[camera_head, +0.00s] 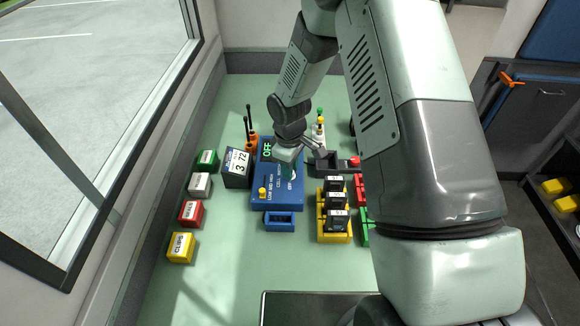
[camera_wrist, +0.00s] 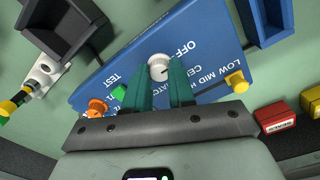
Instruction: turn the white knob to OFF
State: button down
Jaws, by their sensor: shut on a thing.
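The blue panel (camera_head: 263,196) lies on the green bench and carries printed labels, including OFF, TEST and LOW MID HIGH. In the wrist view the white knob (camera_wrist: 157,60) sits on this panel (camera_wrist: 205,35), close to the printed OFF. My gripper (camera_wrist: 160,76) has its two teal fingers on either side of the knob, shut on it. The fingers cover part of the knob, and its exact pointer direction is hard to tell. In the head view my gripper (camera_head: 290,167) is over the panel's right part and mostly hides the knob.
The panel also carries a yellow knob (camera_wrist: 236,82), an orange knob (camera_wrist: 97,107) and a green part (camera_wrist: 118,92). A yellow rack (camera_head: 334,236) with black blocks stands right. Labelled blocks (camera_head: 181,247) line the left side.

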jog(key=c, duration=0.9)
grip_release()
jog(key=shift+c, duration=0.2)
notch_tip(320, 180, up, 11)
jog(key=shift+s, duration=0.1)
jog(key=s+d+r+m+t+h, duration=0.1)
jog(key=s+d+r+m, duration=0.25)
jog(key=r, duration=0.65)
jog(key=s+d+r+m+t, duration=0.2)
jog(key=s+d+r, duration=0.3)
jog(key=r, duration=0.5)
jog(key=s+d+r+m+t, duration=0.1)
jog(key=s+d+r+m, duration=0.1)
jog(key=s, duration=0.6)
jog(key=s+d+r+m+t+y, duration=0.1)
jog(key=s+d+r+m, duration=0.1)
jog(key=s+r+m, duration=0.3)
jog(key=s+r, duration=0.1)
jog(key=s, duration=0.3)
